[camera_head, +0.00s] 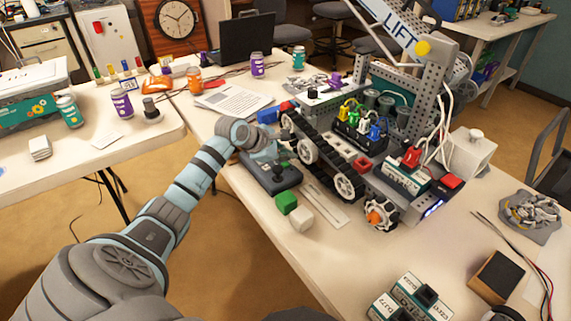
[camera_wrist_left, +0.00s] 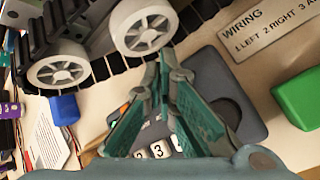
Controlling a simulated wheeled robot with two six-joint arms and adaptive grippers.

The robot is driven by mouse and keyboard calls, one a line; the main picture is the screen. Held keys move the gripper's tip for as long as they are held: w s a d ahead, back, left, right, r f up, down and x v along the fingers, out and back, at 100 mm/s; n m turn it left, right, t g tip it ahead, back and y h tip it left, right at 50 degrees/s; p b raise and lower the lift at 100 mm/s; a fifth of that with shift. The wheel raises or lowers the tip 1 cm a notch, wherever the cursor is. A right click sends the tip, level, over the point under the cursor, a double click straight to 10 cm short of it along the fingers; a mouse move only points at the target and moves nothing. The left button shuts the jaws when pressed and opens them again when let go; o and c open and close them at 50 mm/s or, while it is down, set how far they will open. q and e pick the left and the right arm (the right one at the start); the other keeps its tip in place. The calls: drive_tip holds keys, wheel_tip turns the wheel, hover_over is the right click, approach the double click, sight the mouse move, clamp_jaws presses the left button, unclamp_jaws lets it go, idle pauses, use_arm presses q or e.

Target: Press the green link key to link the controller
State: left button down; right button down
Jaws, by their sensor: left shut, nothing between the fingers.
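The dark grey controller (camera_head: 264,185) lies on the near table beside the tracked robot. It also shows in the left wrist view (camera_wrist_left: 225,62), with white number keys (camera_wrist_left: 157,151) seen between my fingers. My left gripper (camera_wrist_left: 165,60) is shut and empty, pointing down over the controller; in the head view it (camera_head: 270,155) covers part of the controller's far end. A small green spot (camera_head: 284,164) beside the fingers in the head view may be the link key. In the wrist view the green key is not clearly visible. I cannot tell whether the fingertips touch the controller.
The tracked robot (camera_head: 390,150) with its LIFT mast stands close beyond the controller. A green block (camera_head: 286,203) and a white block (camera_head: 301,219) lie nearer on the table. A wiring label strip (camera_wrist_left: 265,28) lies beside the controller. A printed sheet (camera_head: 233,101) lies behind.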

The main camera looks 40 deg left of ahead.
sight(287, 166)
use_arm(q)
drive_tip(key=shift+f, duration=0.1)
idle(0.3)
drive_tip(key=shift+f+b, duration=0.35)
drive_tip(key=shift+b, duration=0.05)
drive_tip(key=shift+f+b, duration=0.35)
drive_tip(key=shift+f, duration=0.05)
idle(0.6)
drive_tip(key=shift+r+p, duration=0.6)
drive_tip(key=shift+r, duration=0.25)
wheel_tip(287, 166, up, 5)
drive_tip(key=p, duration=0.4)
idle(0.4)
